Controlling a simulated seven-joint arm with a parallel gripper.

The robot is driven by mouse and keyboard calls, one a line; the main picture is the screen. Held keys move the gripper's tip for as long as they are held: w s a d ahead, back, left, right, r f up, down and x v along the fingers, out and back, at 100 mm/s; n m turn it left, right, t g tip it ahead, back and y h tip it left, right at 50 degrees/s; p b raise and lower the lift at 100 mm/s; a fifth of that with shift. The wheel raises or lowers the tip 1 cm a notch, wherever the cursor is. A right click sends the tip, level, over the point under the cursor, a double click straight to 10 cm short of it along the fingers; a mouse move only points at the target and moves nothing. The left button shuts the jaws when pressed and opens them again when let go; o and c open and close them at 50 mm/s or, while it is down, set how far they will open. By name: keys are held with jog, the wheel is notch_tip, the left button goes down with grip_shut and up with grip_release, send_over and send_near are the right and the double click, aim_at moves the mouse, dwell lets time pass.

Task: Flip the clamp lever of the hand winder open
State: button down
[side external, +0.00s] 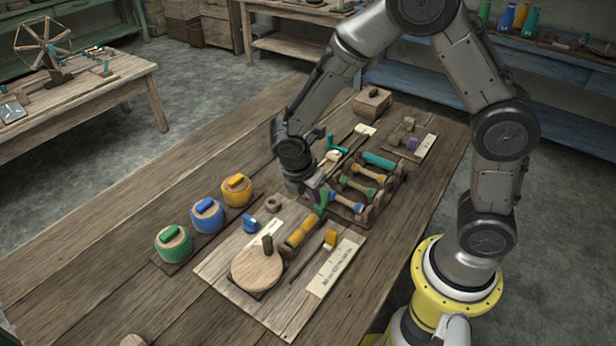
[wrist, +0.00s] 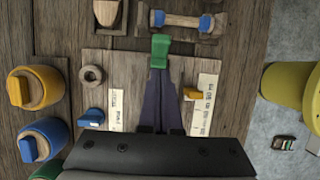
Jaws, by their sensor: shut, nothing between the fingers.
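The hand winder is a pale wooden board (side external: 222,268) with a round wooden crank disc (side external: 257,268) and a yellow spool (side external: 302,232). A green upright piece, which looks like the clamp lever (side external: 321,203), stands at the spool's far end; it also shows in the wrist view (wrist: 160,48). My gripper (side external: 314,194) is shut and empty, with its dark fingertips (wrist: 159,72) right at the green piece. I cannot tell whether they touch it. The fingers hide the spool in the wrist view.
A blue piece (side external: 250,225), a wooden ring (side external: 273,203) and a yellow-topped piece (side external: 330,238) are on or near the board. Green, blue and yellow lidded pots (side external: 237,192) stand to the left. A rack of bobbins (side external: 368,192) stands just beyond my gripper.

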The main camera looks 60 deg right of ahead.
notch_tip(320, 180, up, 16)
jog(key=s+f+m+t, duration=0.1)
jog(key=m, duration=0.1)
jog(key=s+d+r+m+t+y, duration=0.2)
jog(key=s+r+m, duration=0.2)
jog(key=s+r, duration=0.25)
jog(key=s+a+f+m+t+y, duration=0.1)
jog(key=s+f+m+t+y, duration=0.1)
jog(key=s+m, duration=0.7)
jog(key=m, duration=0.3)
jog(key=shift+t, duration=0.3)
